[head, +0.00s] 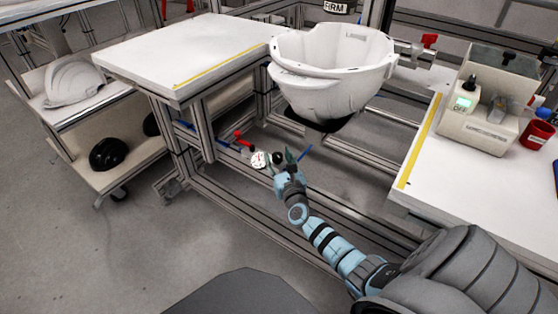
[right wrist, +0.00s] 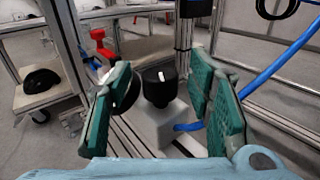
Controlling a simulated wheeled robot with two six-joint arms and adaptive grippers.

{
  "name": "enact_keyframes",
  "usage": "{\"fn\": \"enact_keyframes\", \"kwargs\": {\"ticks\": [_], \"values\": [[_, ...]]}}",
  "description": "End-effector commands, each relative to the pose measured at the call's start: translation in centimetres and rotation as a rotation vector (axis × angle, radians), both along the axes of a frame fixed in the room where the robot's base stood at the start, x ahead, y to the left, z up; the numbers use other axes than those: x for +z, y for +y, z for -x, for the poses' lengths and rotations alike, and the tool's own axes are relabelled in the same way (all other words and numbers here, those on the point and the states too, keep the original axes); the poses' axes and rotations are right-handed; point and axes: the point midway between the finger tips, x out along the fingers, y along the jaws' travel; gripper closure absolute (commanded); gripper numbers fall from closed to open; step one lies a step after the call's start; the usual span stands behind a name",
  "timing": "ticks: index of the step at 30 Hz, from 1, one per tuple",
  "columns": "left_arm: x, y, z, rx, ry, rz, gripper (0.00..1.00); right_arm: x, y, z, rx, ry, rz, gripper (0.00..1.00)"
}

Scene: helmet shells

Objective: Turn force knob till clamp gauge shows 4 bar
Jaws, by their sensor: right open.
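The force knob (right wrist: 159,86) is black with a white mark on its face, which stands nearly upright in the right wrist view. It sits on a light grey block (right wrist: 168,125). The round white clamp gauge (head: 260,159) is beside the knob (head: 277,158) in the head view; its needle is too small to read. In the right wrist view the left finger covers most of the gauge. My right gripper (head: 286,162) is open, its green-padded fingers on either side of the knob with gaps to it. My left gripper is not in view.
A white helmet shell (head: 331,75) sits on the fixture above the knob. A red-handled valve (head: 239,135) is left of the gauge. A blue hose (right wrist: 275,68) runs on the right in the wrist view. White tabletops (head: 180,50) flank the frame.

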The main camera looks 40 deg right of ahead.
Motion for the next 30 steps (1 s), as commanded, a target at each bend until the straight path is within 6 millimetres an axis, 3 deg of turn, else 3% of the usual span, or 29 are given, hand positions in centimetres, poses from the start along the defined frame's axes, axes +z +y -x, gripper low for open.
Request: {"fn": "enact_keyframes", "kwargs": {"ticks": [4,12,22,30], "values": [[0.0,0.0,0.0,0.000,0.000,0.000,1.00,0.0,0.0,0.0,0.000,0.000,0.001,0.56],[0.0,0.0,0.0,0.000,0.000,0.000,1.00,0.0,0.0,0.0,0.000,0.000,0.001,0.99],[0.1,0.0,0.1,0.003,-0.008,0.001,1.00,0.1,0.2,0.0,-0.036,0.000,-0.002,1.00],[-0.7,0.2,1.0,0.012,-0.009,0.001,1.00,0.1,0.5,-0.2,-0.183,-0.001,-0.005,1.00]]}}
